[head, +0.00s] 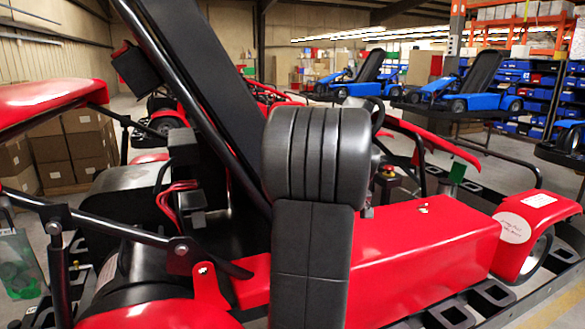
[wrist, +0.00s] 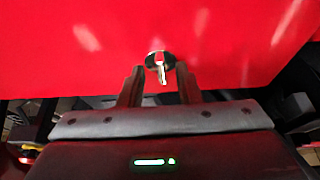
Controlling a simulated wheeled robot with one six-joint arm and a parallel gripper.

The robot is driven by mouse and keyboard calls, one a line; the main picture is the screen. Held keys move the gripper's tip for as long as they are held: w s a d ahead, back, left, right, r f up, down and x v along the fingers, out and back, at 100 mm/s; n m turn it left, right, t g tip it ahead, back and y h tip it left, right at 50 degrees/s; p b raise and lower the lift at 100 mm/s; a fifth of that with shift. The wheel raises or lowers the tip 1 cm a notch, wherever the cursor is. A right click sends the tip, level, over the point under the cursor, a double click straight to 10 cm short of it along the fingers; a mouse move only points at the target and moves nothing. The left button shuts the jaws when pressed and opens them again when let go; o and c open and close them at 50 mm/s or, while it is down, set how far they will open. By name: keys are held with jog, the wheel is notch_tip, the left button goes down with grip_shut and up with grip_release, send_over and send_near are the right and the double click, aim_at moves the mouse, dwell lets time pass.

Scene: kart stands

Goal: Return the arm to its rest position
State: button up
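My gripper (wrist: 159,80) shows in the wrist view with its two dark fingers apart, pointing at a glossy red panel (wrist: 225,45). A small silver key (wrist: 161,70) stands in a dark round lock (wrist: 153,58) on that panel. The key appears between the fingertips, with a gap on each side. I cannot tell how far the fingers are from the panel. In the head view my dark grey arm fills the middle, over the red kart bodywork (head: 435,245), and hides my gripper.
The kart's black frame bar (head: 195,95) and black seat (head: 200,70) rise close left of my arm. A red wheel fender (head: 535,215) is at right. Blue karts (head: 365,80) stand behind, before shelves of blue bins (head: 530,85). Cardboard boxes (head: 70,150) are stacked at left.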

jog(key=shift+s+a+m+h, duration=0.2)
jog(key=shift+m+h, duration=0.1)
jog(key=shift+m, duration=0.3)
jog(key=m+h+b, duration=0.1)
jog(key=m, duration=0.1)
jog(key=m+b, duration=0.1)
jog(key=m, duration=0.1)
jog(key=shift+a+m+h, duration=0.15)
jog(key=shift+m+h, duration=0.25)
jog(key=m+h+b, duration=0.1)
jog(key=m, duration=0.2)
jog(key=shift+w+a+b, duration=0.1)
jog(key=shift+b, duration=0.25)
jog(key=shift+a+m+g+h+b, duration=0.1)
jog(key=shift+m+g+h+b, duration=0.3)
jog(key=shift+m, duration=0.9)
jog(key=shift+r, duration=0.1)
